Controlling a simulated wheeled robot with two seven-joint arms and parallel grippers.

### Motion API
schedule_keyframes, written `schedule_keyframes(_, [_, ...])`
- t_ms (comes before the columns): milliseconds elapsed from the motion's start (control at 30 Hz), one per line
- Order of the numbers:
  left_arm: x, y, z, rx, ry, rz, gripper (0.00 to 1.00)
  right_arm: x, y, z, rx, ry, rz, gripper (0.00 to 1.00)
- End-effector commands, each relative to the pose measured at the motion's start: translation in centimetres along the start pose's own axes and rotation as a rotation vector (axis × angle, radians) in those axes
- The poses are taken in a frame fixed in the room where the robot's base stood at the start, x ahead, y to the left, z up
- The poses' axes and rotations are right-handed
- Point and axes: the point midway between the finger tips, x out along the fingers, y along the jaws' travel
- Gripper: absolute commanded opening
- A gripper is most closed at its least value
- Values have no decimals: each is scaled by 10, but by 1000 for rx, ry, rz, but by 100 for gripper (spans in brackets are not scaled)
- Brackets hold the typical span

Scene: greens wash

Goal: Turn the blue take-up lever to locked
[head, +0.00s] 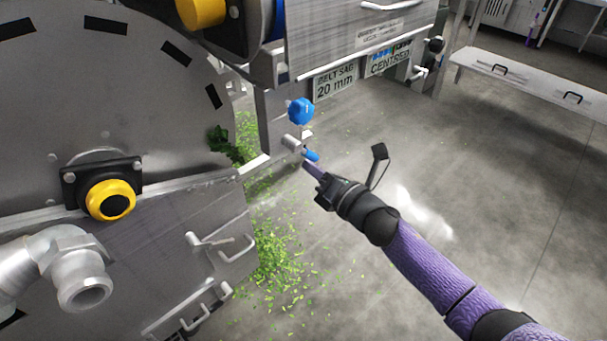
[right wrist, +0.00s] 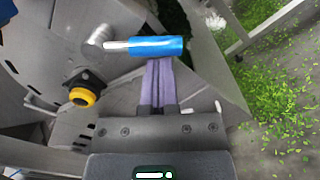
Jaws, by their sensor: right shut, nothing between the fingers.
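The blue take-up lever (head: 312,155) sticks out from a metal pivot on the machine's frame, below a blue knob (head: 301,110). In the right wrist view the lever's blue grip (right wrist: 156,46) lies nearly level, pointing right from its metal stem. My right gripper (head: 308,166) is shut and empty, its purple fingers together. In the right wrist view its fingertips (right wrist: 158,62) are right at the lower side of the blue grip; I cannot tell whether they touch it. No locked marking is readable. My left gripper is not in view.
A large grey drum housing with a yellow-capped bearing (head: 110,200) fills the left. Signs above read "BELT SAG 20 mm" (head: 336,82) and "CENTRED" (head: 388,60). Green scraps (head: 275,255) litter the floor. A bench (head: 530,80) stands at the back right; floor on the right is clear.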

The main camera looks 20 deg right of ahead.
Motion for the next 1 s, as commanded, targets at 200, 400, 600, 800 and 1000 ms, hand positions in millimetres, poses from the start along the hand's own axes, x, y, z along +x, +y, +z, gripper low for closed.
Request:
schedule_keyframes(200, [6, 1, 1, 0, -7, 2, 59, -2, -9, 13, -145, -1, 6, 0])
schedule_keyframes(400, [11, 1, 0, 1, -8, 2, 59, -2, -12, 24, -331, -2, 15, 0])
schedule_keyframes(600, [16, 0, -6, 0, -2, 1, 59, -1, -11, 34, -502, -1, 24, 0])
schedule_keyframes(800, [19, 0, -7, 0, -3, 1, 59, -1, -9, 42, -636, -1, 31, 0])
schedule_keyframes(1000, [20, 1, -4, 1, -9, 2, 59, -1, -8, 48, -726, -2, 34, 0])
